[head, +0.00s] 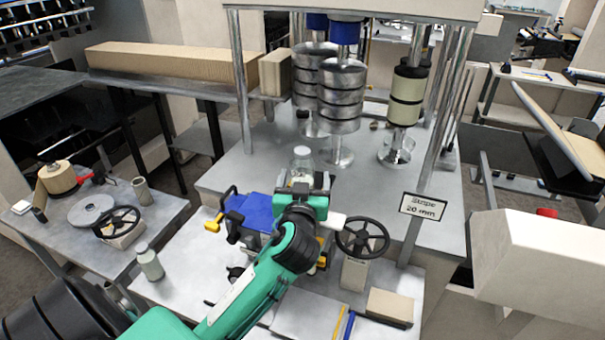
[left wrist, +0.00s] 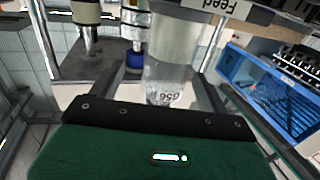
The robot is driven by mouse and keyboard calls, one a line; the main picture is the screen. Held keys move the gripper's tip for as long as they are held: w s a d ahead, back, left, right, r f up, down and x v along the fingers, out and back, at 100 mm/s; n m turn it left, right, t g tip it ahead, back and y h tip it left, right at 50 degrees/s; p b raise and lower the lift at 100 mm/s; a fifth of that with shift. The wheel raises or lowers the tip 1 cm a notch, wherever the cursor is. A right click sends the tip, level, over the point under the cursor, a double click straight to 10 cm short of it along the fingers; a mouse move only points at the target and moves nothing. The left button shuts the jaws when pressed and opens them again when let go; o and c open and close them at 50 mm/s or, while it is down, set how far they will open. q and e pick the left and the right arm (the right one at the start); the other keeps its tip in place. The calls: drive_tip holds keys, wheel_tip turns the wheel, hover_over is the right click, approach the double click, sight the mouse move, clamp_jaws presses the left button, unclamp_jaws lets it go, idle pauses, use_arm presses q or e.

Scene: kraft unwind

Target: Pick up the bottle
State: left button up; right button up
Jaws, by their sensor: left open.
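A clear bottle with a white cap (head: 302,156) stands upright just beyond my left gripper (head: 302,186) in the head view. The gripper and arm hide its lower part. In the left wrist view a clear bottle (left wrist: 172,72) with a pale band and printed figures near its base lies between the two spread fingers. My left gripper is open; I cannot tell whether a finger touches the bottle. A second, grey-green bottle (head: 149,263) stands on the bench at the left. My right gripper is not in view.
Steel posts and stacked metal rollers (head: 341,95) stand behind the bottle. A black handwheel (head: 362,238) is right of my gripper, and a blue item (head: 257,211) is left of it. A "Stripe 20 mm" sign (head: 423,207) stands at the right. A blue crate (left wrist: 262,95) shows in the wrist view.

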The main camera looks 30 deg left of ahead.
use_arm(q)
drive_tip(key=p+x, duration=0.1)
drive_tip(key=x, duration=0.1)
drive_tip(key=p+x, duration=0.1)
drive_tip(key=x, duration=0.1)
drive_tip(key=shift+s+a+r+p, duration=0.15)
drive_tip(key=shift+a+p, duration=0.25)
drive_tip(key=shift+w+a, duration=0.15)
drive_tip(key=shift+w, duration=0.2)
drive_tip(key=shift+c, duration=1.3)
drive_tip(key=c, duration=1.1)
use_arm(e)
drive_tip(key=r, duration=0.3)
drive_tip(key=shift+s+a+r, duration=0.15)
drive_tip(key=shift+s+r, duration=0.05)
